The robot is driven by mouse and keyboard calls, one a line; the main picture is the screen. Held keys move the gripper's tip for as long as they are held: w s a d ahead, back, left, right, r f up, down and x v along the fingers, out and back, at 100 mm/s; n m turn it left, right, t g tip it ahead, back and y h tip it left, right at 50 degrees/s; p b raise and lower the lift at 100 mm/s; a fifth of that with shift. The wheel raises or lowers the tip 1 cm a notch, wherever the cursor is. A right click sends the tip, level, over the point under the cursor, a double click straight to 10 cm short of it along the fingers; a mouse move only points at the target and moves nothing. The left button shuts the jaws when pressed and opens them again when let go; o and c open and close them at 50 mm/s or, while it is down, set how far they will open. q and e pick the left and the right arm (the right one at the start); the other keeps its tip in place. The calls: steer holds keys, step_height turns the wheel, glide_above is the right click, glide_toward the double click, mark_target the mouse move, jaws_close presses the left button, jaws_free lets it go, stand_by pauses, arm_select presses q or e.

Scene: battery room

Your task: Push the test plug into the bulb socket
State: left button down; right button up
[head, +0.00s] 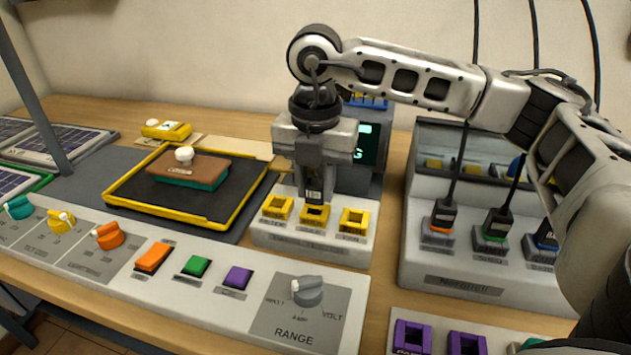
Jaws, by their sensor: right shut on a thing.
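The test plug (314,196) is a dark upright block with a small pale label. My right gripper (314,178) comes down from above and is shut on it. The plug stands directly over the middle yellow socket (314,217) of a grey block, its lower end at the socket's mouth. I cannot tell how deep it sits. A left yellow socket (278,206) and a right yellow socket (355,221) on the same block look empty. The labels are too small to read, so I cannot tell which is the bulb socket. My left gripper is out of view.
A meter with a green display (367,140) stands behind the block. A grey rack (450,264) with several corded plugs is at right. Purple sockets (410,336) are at front right. A control panel (210,290) runs along the front; a yellow-rimmed tray (232,224) holds an eraser-like block (188,168).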

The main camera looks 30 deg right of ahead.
steer(key=shift+f+b, duration=0.6)
steer(key=shift+f, duration=0.05)
stand_by(0.6)
steer(key=o, duration=0.7)
